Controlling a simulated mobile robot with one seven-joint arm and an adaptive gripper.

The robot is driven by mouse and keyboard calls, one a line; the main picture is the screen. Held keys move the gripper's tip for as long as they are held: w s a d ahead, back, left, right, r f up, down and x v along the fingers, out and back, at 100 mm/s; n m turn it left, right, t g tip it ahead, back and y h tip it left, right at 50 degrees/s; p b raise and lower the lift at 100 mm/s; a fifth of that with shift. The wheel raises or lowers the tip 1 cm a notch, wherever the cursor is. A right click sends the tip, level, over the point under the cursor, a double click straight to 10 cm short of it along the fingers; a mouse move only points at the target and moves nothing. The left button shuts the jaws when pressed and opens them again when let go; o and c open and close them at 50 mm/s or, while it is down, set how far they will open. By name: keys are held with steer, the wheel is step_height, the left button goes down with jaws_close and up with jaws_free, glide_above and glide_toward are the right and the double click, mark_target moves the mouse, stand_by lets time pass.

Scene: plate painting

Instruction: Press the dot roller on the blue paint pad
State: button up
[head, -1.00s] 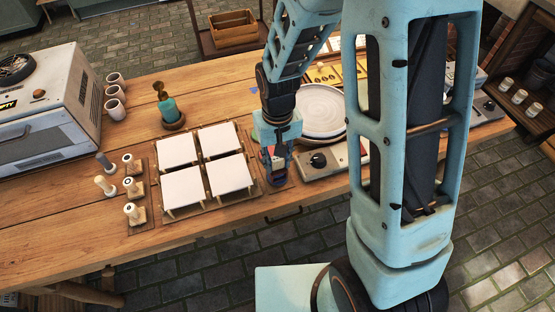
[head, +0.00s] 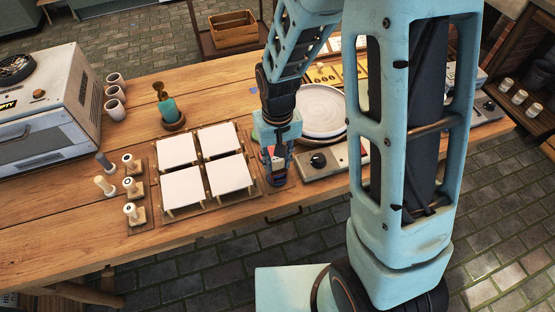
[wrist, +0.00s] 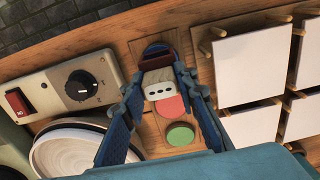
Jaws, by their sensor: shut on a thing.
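My gripper (head: 277,170) is shut on the dot roller (wrist: 158,84), which shows in the wrist view as a pale wooden block with dark dots on its end and a dark red-brown part beyond. The roller's far end lies over the blue paint pad (wrist: 153,47), a dark blue round pad partly hidden by it. I cannot tell whether the roller touches the pad. A red pad (wrist: 172,107) and a green pad (wrist: 180,134) lie nearer in the same wooden board. In the head view my fingers hide most of the pads.
Several white square tiles (head: 211,175) on wooden stands are just left of my gripper. A control box with a black knob (head: 318,160) and a round plate (head: 322,108) are to the right. Wooden stampers (head: 131,187) stand at far left.

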steer(key=shift+s+f, duration=0.1)
steer(key=shift+s, duration=0.1)
steer(key=shift+w+r+p, duration=0.2)
steer(key=shift+r+p, duration=2.5)
steer(key=shift+r, duration=0.9)
steer(key=shift+c, duration=0.2)
